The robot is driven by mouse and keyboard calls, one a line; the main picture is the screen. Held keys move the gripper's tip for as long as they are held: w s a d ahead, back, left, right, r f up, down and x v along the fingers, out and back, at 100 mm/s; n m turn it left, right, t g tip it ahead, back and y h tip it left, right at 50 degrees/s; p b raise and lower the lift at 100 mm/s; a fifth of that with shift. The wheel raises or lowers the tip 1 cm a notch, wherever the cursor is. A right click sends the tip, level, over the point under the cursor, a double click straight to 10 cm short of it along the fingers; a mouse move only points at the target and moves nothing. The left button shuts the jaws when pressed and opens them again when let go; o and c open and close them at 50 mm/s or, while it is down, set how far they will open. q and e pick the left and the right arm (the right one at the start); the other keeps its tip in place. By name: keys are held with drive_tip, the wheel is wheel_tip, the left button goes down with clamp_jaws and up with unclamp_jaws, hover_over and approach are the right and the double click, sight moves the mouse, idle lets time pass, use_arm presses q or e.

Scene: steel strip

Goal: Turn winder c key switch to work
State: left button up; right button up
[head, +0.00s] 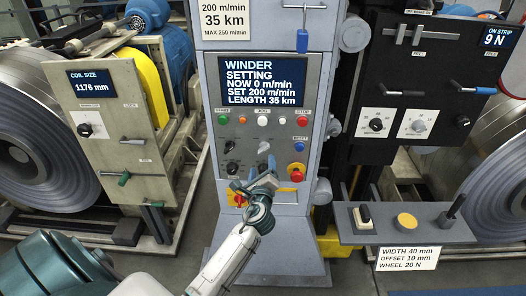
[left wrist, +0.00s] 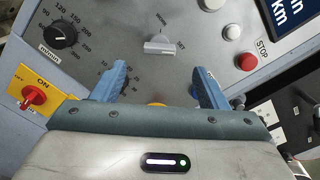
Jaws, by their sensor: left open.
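The winder c key switch (left wrist: 160,45) is a grey lever-like key in the left wrist view, with a label above it and one that looks like SET at its lower right. Its exact setting is hard to read. In the head view the key switch (head: 264,147) shows small on the winder panel (head: 245,128), whose display (head: 261,81) reads SETTING, 0 m/min. My left gripper (left wrist: 160,72) is open and empty, its blue fingers spread to either side just below the key in the wrist view, apart from it. In the head view the left gripper (head: 254,174) covers the lower panel.
A black speed knob (left wrist: 62,35), a red-yellow ON switch (left wrist: 33,96) and a red stop button (left wrist: 246,61) surround the key. A red emergency button (head: 296,172) sits right of my gripper. A shelf (head: 350,228) juts out at right.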

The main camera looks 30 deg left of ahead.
sight(263, 151)
use_arm(q)
drive_tip(key=p+x, duration=0.1)
drive_tip(key=x, duration=0.7)
drive_tip(key=shift+p, duration=0.35)
drive_tip(key=shift+f, duration=0.1)
drive_tip(key=shift+c, duration=0.2)
drive_tip(key=c, duration=0.9)
